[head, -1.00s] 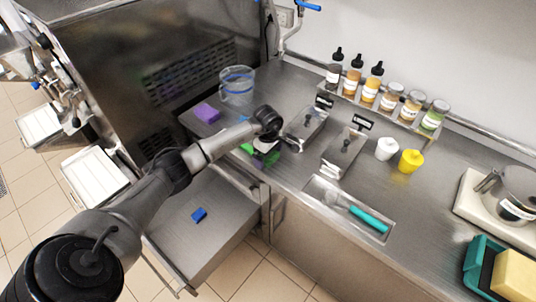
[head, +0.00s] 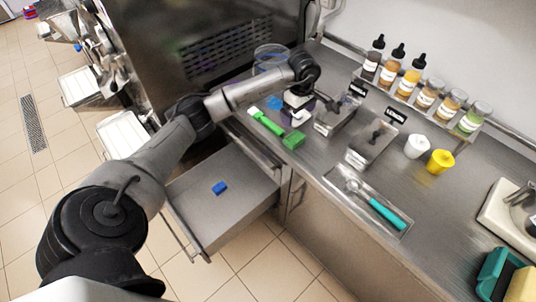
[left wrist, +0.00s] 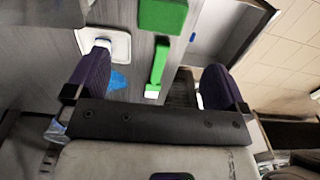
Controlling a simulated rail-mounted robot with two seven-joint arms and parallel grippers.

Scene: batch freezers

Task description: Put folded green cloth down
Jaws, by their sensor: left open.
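The folded green cloth (head: 293,140) lies as a small square on the steel counter, near its front edge above the open drawer. It also shows at the top of the left wrist view (left wrist: 162,15). My left gripper (head: 299,112) is above the counter, behind the cloth and apart from it. In the left wrist view its two purple-padded fingers (left wrist: 157,66) are spread wide with nothing held between them. My right gripper is not in view.
A green-handled tool (head: 266,122) lies left of the cloth, by a blue item (head: 274,103). Metal pans (head: 371,146) stand to the right. The open drawer (head: 246,207) below holds a small blue block (head: 220,188). A teal-handled scoop (head: 385,213) lies in a tray.

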